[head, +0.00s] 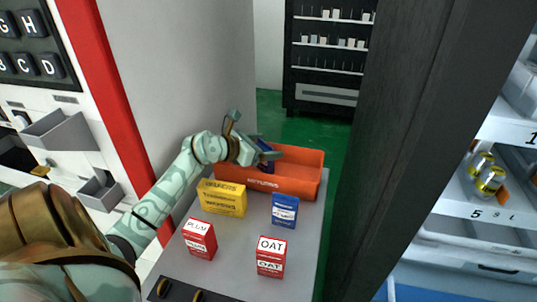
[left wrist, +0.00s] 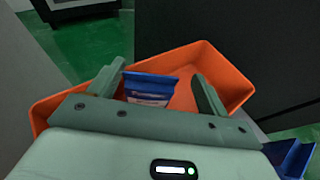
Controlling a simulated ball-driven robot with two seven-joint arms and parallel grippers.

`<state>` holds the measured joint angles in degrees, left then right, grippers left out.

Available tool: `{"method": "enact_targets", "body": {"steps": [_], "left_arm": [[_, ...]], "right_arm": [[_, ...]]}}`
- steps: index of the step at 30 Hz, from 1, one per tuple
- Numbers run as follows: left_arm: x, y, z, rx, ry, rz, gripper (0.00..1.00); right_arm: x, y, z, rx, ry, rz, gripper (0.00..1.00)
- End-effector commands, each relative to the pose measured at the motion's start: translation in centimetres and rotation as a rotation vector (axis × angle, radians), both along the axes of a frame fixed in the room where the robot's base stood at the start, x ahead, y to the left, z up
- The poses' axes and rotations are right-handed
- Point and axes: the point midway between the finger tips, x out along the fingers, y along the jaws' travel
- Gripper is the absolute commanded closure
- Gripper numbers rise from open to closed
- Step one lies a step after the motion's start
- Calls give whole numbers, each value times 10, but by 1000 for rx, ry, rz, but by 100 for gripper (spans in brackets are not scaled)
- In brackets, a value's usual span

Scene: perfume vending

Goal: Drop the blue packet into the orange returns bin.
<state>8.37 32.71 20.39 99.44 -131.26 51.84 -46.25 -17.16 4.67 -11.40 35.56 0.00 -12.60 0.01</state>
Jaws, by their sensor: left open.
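My left gripper (head: 264,153) is over the orange returns bin (head: 300,179), at the bin's left part. Its two fingers stand wide apart in the left wrist view (left wrist: 158,82). A blue packet (head: 266,166) is at the bin's left part, partly hidden by the gripper. In the left wrist view this blue packet (left wrist: 149,88) shows between the open fingers with the orange bin (left wrist: 228,76) around it. I cannot tell whether it rests on the bin floor. A second blue packet (head: 285,211) stands on the grey counter in front of the bin. My right gripper is not in view.
A yellow box (head: 222,198) stands left of the second blue packet. Red boxes marked PLUM (head: 200,239) and OAT (head: 271,257) stand nearer on the grey counter (head: 235,240). A dark post (head: 385,150) rises to the right. A grey wall (head: 190,80) is behind left.

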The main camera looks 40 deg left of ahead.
Motion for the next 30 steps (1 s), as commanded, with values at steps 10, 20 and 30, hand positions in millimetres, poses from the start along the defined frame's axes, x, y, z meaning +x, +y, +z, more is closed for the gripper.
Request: {"method": "enact_targets", "body": {"steps": [10,20,30], "left_arm": [[-37,7,17,2,1,0,22],[-69,12,27,0,0,0,22],[-69,12,26,0,0,0,22]], "right_arm": [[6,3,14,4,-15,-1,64],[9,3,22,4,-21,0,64],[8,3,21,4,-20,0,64]]}}
